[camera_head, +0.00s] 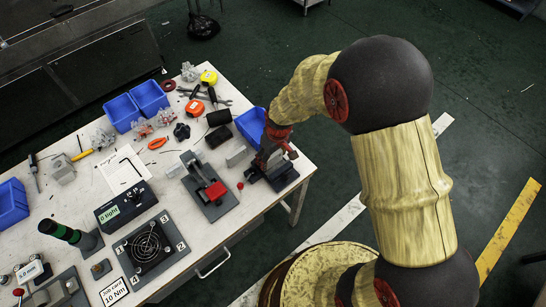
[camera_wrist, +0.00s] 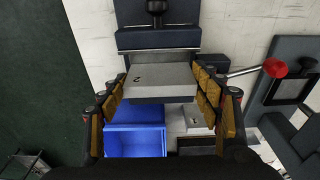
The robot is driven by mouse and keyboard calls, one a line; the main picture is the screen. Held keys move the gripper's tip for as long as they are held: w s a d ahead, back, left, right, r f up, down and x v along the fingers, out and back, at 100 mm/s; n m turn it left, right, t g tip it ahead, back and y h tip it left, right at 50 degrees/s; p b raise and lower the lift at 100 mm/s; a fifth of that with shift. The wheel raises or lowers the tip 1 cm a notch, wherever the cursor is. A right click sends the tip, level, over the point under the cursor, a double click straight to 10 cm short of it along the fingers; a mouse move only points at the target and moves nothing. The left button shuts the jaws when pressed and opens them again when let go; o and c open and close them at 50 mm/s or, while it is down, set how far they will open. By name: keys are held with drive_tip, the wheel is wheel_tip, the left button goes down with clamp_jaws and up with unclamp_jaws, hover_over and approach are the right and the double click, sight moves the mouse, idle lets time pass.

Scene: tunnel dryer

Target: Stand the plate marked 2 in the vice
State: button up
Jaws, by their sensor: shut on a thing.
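The grey plate marked 2 (camera_wrist: 155,82) is between the two yellow-padded fingers of my gripper (camera_wrist: 160,90), which is shut on it. The mark faces the wrist camera. The dark vice (camera_wrist: 158,39) is just beyond the plate, with its screw end at the top of the wrist view. I cannot tell whether the plate is between the jaws or above them. In the head view my gripper (camera_head: 268,152) is over the vice (camera_head: 284,178) at the table's right corner, and hides the plate.
A blue bin (camera_head: 250,121) stands close behind my gripper; it also shows in the wrist view (camera_wrist: 135,138). Another grey block (camera_wrist: 196,120) lies near it. A dark fixture (camera_head: 213,207) with a red-knobbed lever (camera_wrist: 275,67) stands beside the vice. Tools and bins crowd the table.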

drive_tip(key=shift+s+d+f, duration=0.1)
drive_tip(key=shift+s+f, duration=0.1)
drive_tip(key=shift+f, duration=0.3)
drive_tip(key=o, duration=1)
drive_tip(key=shift+s+f, duration=0.1)
drive_tip(key=shift+o, duration=1.3)
drive_tip(key=shift+w+f, duration=0.15)
drive_tip(key=shift+w, duration=0.05)
drive_tip(key=shift+o, duration=0.9)
drive_tip(key=shift+r, duration=0.2)
drive_tip(key=shift+w+r, duration=0.1)
drive_tip(key=shift+r, duration=0.05)
wheel_tip(320, 180, up, 13)
drive_tip(key=s+p, duration=0.1)
drive_tip(key=p, duration=0.2)
drive_tip(key=shift+d+p, duration=0.3)
drive_tip(key=shift+d, duration=0.05)
